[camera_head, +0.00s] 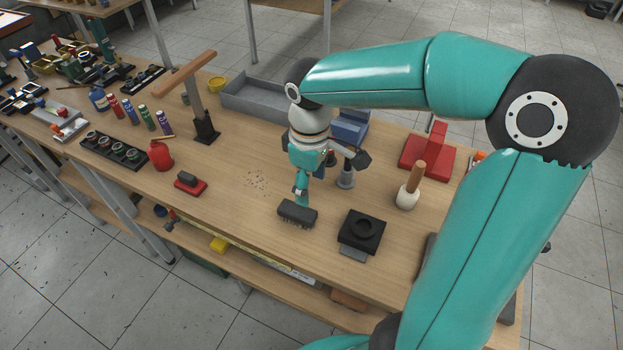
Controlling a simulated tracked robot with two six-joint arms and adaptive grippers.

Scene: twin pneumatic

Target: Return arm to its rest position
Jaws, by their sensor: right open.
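My right arm comes in from the right, arches over the bench and hangs down near its middle. My right gripper (322,160) is at its end, with the dark fingers spread apart. A brush with a dark block head (297,214) stands bristles down on the bench just below the gripper. Its pale and teal upright handle overlaps the gripper in the picture, so I cannot tell whether they touch. My left gripper is not in view.
The wooden bench (230,235) holds a black square fixture (361,232), a white pot with a wooden handle (409,187), a red block (428,152), a grey tray (262,98) and a T-shaped stand (206,127). Dark specks (257,182) lie left of the brush.

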